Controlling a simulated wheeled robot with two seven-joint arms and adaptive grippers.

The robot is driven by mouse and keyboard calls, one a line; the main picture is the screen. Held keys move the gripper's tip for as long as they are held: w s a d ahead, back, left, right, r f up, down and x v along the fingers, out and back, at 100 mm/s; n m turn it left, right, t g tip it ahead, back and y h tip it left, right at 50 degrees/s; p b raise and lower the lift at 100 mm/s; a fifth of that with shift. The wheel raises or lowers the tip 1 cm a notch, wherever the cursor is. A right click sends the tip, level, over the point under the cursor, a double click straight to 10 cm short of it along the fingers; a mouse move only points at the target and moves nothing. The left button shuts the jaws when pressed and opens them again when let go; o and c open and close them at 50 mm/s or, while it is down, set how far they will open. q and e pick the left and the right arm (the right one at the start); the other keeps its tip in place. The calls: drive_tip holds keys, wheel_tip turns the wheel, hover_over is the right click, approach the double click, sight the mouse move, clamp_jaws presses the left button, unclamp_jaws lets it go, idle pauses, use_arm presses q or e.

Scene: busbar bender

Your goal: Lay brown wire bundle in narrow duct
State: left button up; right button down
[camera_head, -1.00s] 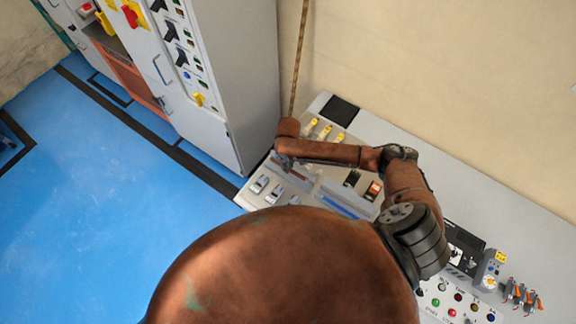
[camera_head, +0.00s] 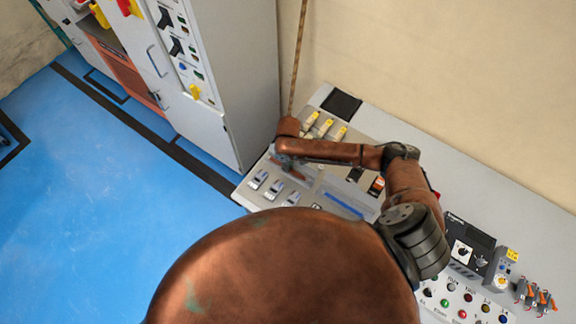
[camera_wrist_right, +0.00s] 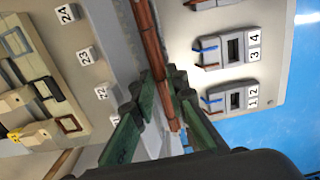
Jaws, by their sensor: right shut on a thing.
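The brown wire bundle (camera_wrist_right: 152,45) runs from the top of the right wrist view down between the green-padded fingers of my right gripper (camera_wrist_right: 160,105). The gripper is shut on it. The bundle lies along a grey channel strip (camera_wrist_right: 105,35), which looks like the narrow duct; I cannot tell whether the bundle is inside it or just above it. In the head view my right gripper (camera_head: 287,163) is over the tilted panel (camera_head: 245,193), and a short brown piece of the bundle (camera_head: 298,174) shows beside it. My left gripper is not in view.
Numbered terminal blocks (camera_wrist_right: 234,97) flank the bundle in the wrist view, with numbered tags and breakers opposite. In the head view a grey cabinet (camera_head: 240,80) stands left of the panel. A brown cord (camera_head: 298,55) rises behind my wrist. Switches and buttons (camera_head: 465,300) sit at right.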

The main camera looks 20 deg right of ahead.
drive_tip(key=c, duration=1.8)
unclamp_jaws()
wheel_tip(320, 180, up, 12)
drive_tip(key=shift+a, duration=0.15)
